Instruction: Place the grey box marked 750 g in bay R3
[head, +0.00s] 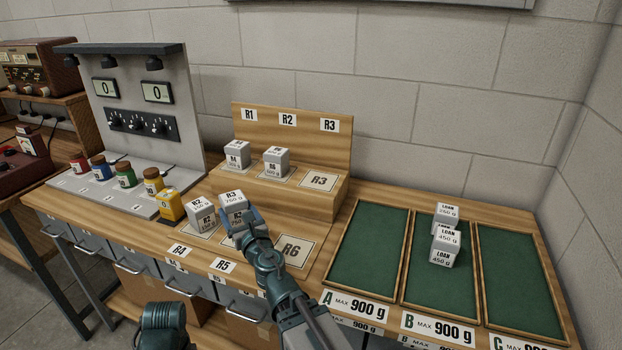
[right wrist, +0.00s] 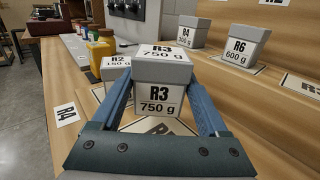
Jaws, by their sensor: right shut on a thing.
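The grey box marked R3 750 g (head: 234,201) is between the fingers of my right gripper (head: 240,222), over the R5 place on the lower level. In the right wrist view the gripper (right wrist: 160,100) is shut on this box (right wrist: 160,95), one finger on each side. The box is upright; I cannot tell whether it touches the card below. Bay R3 (head: 319,181), on the raised step at its right end, is empty and its card shows. Only a part of my left arm shows at the bottom of the head view; its gripper is not visible.
Box R4 (head: 237,156) and box R6 (head: 275,161) stand on the step left of bay R3. Box R2 (head: 201,215) stands just left of the held box. Bay R6 (head: 294,250) is empty. Loan boxes (head: 445,247) stand in the middle green tray (head: 419,245).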

